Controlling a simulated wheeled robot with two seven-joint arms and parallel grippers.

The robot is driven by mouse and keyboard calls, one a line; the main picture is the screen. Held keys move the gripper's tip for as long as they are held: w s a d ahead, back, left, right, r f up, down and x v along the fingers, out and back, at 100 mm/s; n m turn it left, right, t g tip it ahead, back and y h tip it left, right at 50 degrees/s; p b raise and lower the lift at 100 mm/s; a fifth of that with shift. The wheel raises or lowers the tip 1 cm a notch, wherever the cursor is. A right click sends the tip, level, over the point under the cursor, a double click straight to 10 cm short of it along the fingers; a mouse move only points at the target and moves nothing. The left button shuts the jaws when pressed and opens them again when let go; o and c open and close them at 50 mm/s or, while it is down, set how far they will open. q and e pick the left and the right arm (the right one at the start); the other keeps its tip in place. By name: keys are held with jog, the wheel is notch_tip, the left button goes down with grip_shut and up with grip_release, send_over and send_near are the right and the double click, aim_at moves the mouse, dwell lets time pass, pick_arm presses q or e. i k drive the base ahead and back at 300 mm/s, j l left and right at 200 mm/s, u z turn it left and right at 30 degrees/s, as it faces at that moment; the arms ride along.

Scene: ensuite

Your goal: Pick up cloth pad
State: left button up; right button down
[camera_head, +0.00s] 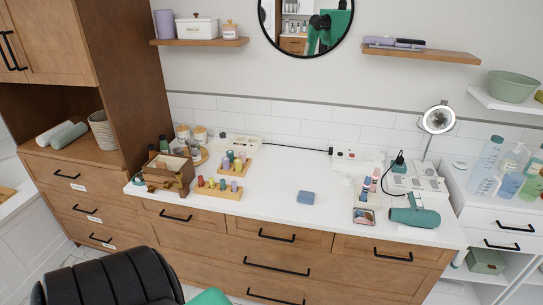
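A small blue pad (306,197), which looks like the cloth pad, lies flat on the white countertop (275,205) near its front edge, in the middle of the head view. Nothing touches it. Neither of my grippers shows in the view. A green rounded part at the bottom edge may be mine, but I cannot tell.
Left of the pad stand wooden racks of small bottles (219,190) and a wooden box (168,173). To its right are a green hair dryer (415,216), a small tray (364,216) and a lit mirror (438,120). A black chair (110,278) stands in front at left.

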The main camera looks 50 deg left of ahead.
aim_at(305, 198)
jog(key=u, duration=1.25)
